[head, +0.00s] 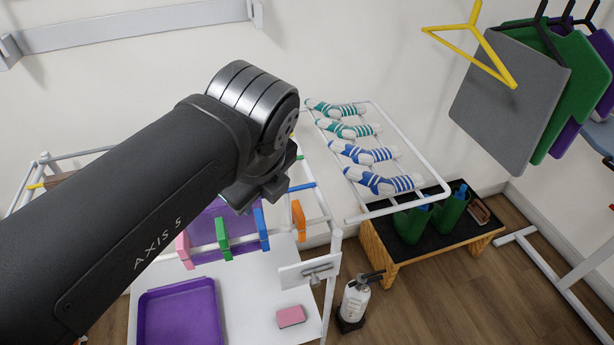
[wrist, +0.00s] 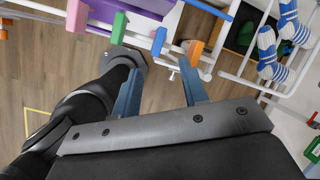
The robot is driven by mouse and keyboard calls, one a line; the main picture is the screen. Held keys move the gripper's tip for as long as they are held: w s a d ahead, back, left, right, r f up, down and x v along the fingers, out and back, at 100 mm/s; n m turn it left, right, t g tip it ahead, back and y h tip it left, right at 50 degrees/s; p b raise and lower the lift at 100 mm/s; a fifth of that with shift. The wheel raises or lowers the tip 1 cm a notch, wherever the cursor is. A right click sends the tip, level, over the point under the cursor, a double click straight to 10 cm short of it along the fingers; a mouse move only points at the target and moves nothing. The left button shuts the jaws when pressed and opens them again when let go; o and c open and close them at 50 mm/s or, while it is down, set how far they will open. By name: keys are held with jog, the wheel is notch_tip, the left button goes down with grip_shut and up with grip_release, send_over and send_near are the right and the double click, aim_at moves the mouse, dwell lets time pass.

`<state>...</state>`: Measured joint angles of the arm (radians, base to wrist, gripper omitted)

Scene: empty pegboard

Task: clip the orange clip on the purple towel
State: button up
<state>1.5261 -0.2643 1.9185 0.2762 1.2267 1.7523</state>
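The orange clip (head: 299,220) sits on the white rail of the drying rack, right of the other clips and apart from the purple towel (head: 208,227). The towel hangs from the rack near pink, green and blue clips. In the wrist view the orange clip (wrist: 195,52) is just beyond the right fingertip, and a strip of the purple towel (wrist: 152,6) shows at the top edge. My gripper (wrist: 160,70) is open, with its two blue fingers apart and nothing between them. In the head view my gripper (head: 258,188) is above the rail; its fingertips are hard to make out.
Pink (head: 183,250), green (head: 223,238) and blue (head: 261,230) clips stand left of the orange one. Below are a purple tray (head: 178,340) and a pink sponge (head: 290,316). A side rack (head: 435,195) with several socks extends right. A spray bottle (head: 355,300) stands on the floor.

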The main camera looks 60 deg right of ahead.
aim_at(299, 210)
jog(key=s+d+r+m, duration=0.2)
jog(key=s+d+m, duration=0.2)
jog(key=s+m, duration=0.3)
jog(key=x, duration=1.7)
jog(key=shift+w+d, duration=0.25)
jog(key=shift+w, duration=0.15)
grip_shut()
